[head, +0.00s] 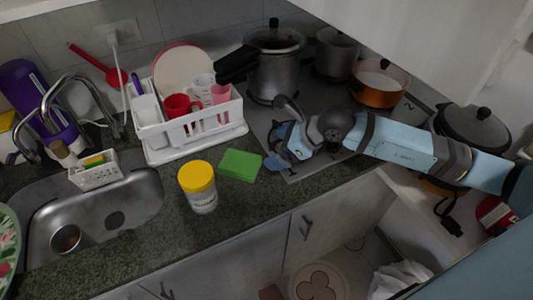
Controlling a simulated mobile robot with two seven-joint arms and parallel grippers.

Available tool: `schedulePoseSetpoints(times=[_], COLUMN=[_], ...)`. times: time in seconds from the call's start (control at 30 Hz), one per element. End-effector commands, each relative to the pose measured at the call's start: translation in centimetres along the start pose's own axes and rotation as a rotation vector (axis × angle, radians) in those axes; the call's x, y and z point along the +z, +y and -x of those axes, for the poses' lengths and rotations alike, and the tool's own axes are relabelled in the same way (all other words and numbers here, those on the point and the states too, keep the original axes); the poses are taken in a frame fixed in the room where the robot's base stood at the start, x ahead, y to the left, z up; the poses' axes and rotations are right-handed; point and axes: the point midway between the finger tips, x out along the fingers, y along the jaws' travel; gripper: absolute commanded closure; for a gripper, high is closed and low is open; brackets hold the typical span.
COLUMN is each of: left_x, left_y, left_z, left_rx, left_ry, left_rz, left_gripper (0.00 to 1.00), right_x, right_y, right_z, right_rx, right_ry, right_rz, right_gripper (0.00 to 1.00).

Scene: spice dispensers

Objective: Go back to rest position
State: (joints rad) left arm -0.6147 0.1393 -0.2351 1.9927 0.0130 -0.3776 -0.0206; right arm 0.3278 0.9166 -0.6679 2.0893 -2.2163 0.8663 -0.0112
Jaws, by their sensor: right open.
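My right arm (410,145) reaches in from the right edge in light blue and grey. My right gripper (276,148) is open, over the counter near the left edge of the grey hob (305,165). No object shows between its fingers. A green sponge or block (240,164) lies on the counter just left of the gripper. A clear jar with a yellow lid (198,187) stands upright further left, apart from the gripper. My left gripper is not in view.
A white dish rack (190,138) with cups and a plate stands behind the jar. A pressure cooker (275,65), a steel pot (337,53) and an orange pot (380,83) stand behind my arm. The sink (140,195) is at left. The front counter is clear.

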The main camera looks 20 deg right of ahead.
Motion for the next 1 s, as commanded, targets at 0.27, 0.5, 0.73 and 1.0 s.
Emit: schedulePoseSetpoints(times=[0.27,0.5,0.73,1.0], left_x=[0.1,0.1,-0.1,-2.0], left_y=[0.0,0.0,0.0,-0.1], left_z=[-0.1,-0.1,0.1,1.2], left_rx=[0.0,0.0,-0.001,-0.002], left_ry=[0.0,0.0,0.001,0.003], left_rz=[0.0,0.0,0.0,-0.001], left_gripper=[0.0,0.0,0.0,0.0], right_x=[0.0,0.0,0.2,3.8], right_y=[0.0,0.0,1.3,10.6], right_z=[1.0,1.0,0.5,-0.4], right_rx=[0.0,0.0,0.051,0.499], right_ry=[0.0,0.0,-0.028,-0.361], right_rz=[0.0,0.0,-0.049,-0.703], right_gripper=[0.0,0.0,0.0,0.0])
